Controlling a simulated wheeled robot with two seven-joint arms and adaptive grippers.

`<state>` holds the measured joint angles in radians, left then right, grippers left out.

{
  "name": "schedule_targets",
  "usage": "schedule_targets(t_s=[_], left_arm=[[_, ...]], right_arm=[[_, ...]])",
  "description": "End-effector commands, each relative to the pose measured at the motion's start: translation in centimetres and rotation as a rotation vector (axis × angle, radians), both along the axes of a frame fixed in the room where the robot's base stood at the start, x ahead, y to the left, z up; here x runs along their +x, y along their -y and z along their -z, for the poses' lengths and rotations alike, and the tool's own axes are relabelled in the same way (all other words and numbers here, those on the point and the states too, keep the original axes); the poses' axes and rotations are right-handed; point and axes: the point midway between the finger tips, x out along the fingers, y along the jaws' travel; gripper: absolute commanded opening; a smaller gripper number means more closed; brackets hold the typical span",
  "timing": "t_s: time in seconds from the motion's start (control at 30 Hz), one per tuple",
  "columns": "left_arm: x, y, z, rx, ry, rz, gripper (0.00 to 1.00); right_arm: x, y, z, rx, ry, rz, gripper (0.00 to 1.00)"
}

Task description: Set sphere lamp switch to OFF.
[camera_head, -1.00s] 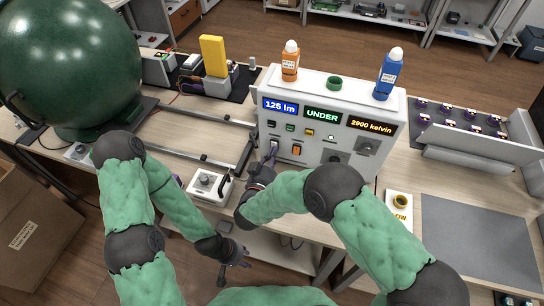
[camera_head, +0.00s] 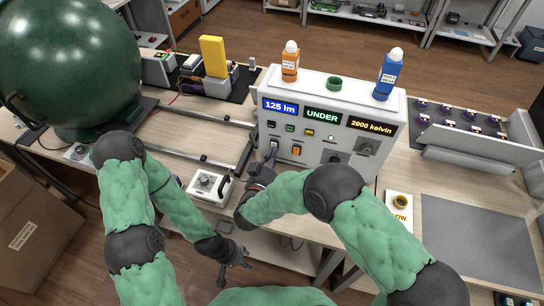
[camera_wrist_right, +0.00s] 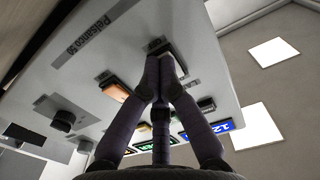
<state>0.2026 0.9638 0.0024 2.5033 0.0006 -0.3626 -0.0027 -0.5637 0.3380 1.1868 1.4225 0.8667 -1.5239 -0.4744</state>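The large dark green sphere (camera_head: 65,60) stands at the left of the bench. The white control box (camera_head: 330,110) has a dark rocker-like switch (camera_wrist_right: 157,45) and an orange-lit switch (camera_head: 297,151) low on its front; the orange one also shows in the right wrist view (camera_wrist_right: 115,90). My right gripper (camera_head: 273,150) is at the dark switch, left of the orange one. In the right wrist view its fingertips (camera_wrist_right: 160,62) meet with nothing between them and partly cover that switch; contact is unclear. My left gripper (camera_head: 234,275) hangs open and empty before the bench edge.
Displays on the box read 125 lm, UNDER and 2900 kelvin. A grey mat (camera_head: 480,240) lies bare at right.

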Motion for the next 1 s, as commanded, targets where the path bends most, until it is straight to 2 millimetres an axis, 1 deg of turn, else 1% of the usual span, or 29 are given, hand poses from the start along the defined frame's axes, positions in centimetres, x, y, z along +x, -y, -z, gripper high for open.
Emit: schedule_targets(t_s=[0.03, 0.17, 0.5, 0.63, 0.8, 1.0], left_arm=[[0.0, 0.0, 0.2, 0.000, 0.000, 0.000, 0.40], [0.0, 0.0, 0.2, 0.000, 0.000, 0.000, 0.40], [0.0, 0.0, 0.1, 0.000, 0.000, 0.000, 0.40], [0.0, 0.0, 0.1, 0.000, 0.000, 0.000, 0.40], [0.0, 0.0, 0.1, 0.000, 0.000, 0.000, 0.40], [0.0, 0.0, 0.1, 0.000, 0.000, 0.000, 0.40]], right_arm=[[-0.4, 0.5, 1.7, -0.013, -0.039, 0.004, 0.00], [-1.2, 0.1, 1.6, -0.013, -0.037, 0.000, 0.00], [-6.0, -1.6, 0.8, -0.015, -0.021, -0.007, 0.00], [-7.4, -2.2, 0.5, -0.014, -0.014, -0.007, 0.00], [-8.4, -2.4, 0.3, -0.013, -0.009, -0.006, 0.00], [-8.6, -2.4, 0.2, -0.011, -0.007, -0.004, 0.00]])
